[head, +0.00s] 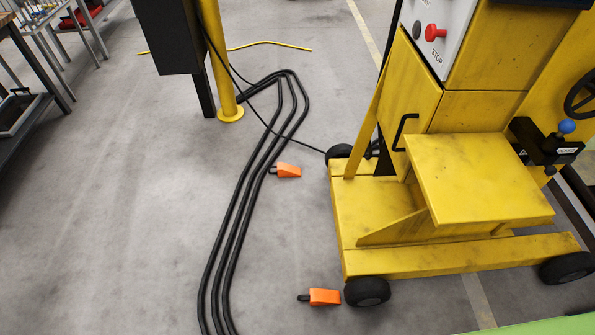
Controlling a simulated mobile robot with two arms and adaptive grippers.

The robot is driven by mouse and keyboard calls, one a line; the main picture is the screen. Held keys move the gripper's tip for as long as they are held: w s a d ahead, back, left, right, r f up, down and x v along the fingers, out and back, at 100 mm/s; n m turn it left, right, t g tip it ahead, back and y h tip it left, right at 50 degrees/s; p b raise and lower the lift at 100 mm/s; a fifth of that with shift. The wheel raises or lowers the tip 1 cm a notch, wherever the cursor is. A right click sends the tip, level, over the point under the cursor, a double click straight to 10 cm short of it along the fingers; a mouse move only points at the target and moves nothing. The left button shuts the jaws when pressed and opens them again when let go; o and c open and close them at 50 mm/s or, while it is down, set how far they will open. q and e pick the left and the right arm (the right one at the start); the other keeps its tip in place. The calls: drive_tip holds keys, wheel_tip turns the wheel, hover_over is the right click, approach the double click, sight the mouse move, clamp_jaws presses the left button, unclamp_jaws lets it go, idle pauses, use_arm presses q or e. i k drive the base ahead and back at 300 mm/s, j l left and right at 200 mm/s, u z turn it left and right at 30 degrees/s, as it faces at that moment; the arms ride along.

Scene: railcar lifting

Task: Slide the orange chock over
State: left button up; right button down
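Two orange chocks lie on the grey floor in the head view. One orange chock (325,297) is at the lower middle, close beside the near front wheel (367,291) of the yellow machine, with its dark handle pointing left. The other orange chock (288,171) lies further back, left of the far wheel (339,154), with a visible gap between them. Its dark handle also points left, near the black cables. Neither of my grippers shows in this view.
The yellow lifting machine (390,224) fills the right side. Black cables (245,200) run along the floor left of the chocks. A yellow post (218,60) and dark cabinet (168,37) stand behind. Open floor (110,220) lies left. A green edge (545,326) shows at bottom right.

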sight(284, 169)
drive_tip(key=k, duration=0.55)
drive_tip(key=k+z, duration=0.1)
drive_tip(key=z, duration=1.35)
drive_tip(key=i+j+z, duration=0.1)
drive_tip(key=j, duration=0.45)
drive_tip(key=i+j+z, duration=0.1)
drive_tip(key=j, duration=0.5)
drive_tip(key=i+j+z, duration=0.15)
drive_tip(key=j, duration=0.4)
drive_tip(key=i+j+z, duration=0.1)
drive_tip(key=j, duration=0.5)
